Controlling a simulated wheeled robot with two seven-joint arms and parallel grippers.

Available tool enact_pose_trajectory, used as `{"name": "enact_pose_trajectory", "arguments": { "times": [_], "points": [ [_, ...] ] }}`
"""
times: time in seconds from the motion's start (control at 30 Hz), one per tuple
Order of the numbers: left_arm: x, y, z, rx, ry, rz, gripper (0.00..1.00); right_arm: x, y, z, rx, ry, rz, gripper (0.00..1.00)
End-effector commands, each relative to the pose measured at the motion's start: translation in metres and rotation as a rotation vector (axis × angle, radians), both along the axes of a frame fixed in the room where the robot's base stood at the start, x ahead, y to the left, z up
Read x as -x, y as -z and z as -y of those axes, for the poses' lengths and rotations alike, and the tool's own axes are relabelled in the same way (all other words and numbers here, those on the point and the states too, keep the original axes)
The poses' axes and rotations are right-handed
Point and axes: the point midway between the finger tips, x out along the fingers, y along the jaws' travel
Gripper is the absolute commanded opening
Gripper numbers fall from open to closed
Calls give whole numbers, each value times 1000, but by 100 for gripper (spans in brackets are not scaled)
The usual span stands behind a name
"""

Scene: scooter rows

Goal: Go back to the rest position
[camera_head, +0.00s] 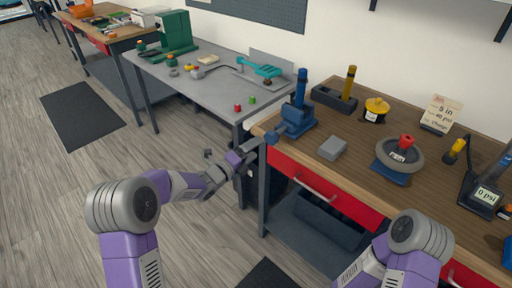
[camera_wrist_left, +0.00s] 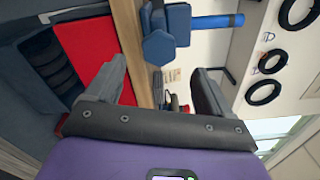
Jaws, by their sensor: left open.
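My left arm reaches in from the left in the head view. Its gripper (camera_head: 234,158) is in the air in front of the wooden workbench's left corner, close to the blue vise (camera_head: 292,121). In the left wrist view the two dark fingers (camera_wrist_left: 160,85) stand wide apart with nothing between them. The vise also shows beyond the fingers in the left wrist view (camera_wrist_left: 160,45). Of my right arm only upper links show at the lower right of the head view. Its gripper is out of the frame.
The wooden workbench (camera_head: 350,165) has a red drawer (camera_head: 325,190) at its front. On it are a grey block (camera_head: 332,147), a small tire (camera_head: 400,153) and a pressure gauge (camera_head: 486,196). A grey table (camera_head: 215,92) stands behind left. The floor at left is open.

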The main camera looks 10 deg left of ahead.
Motion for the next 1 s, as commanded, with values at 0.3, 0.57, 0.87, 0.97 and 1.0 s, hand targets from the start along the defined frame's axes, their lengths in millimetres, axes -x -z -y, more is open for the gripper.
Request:
{"name": "enact_pose_trajectory", "arguments": {
  "times": [0.3, 0.57, 0.87, 0.97, 1.0],
  "points": [
    [0, 0, 0, 0, 0, 0, 82, 0, 0, 0, 0, 0, 0, 68],
    [9, 43, -4, 160, -72, -250, 82, 0, -11, 0, 0, 0, 0, 68],
    [131, 210, -13, 873, -612, -1252, 82, 0, -51, 0, 0, 0, 0, 68],
    [198, 247, -11, 1094, -888, -1529, 82, 0, -63, 0, 0, 0, 0, 68],
    [225, 257, -9, 1172, -1004, -1618, 82, 0, -67, 0, 0, 0, 0, 68]
  ]
}}
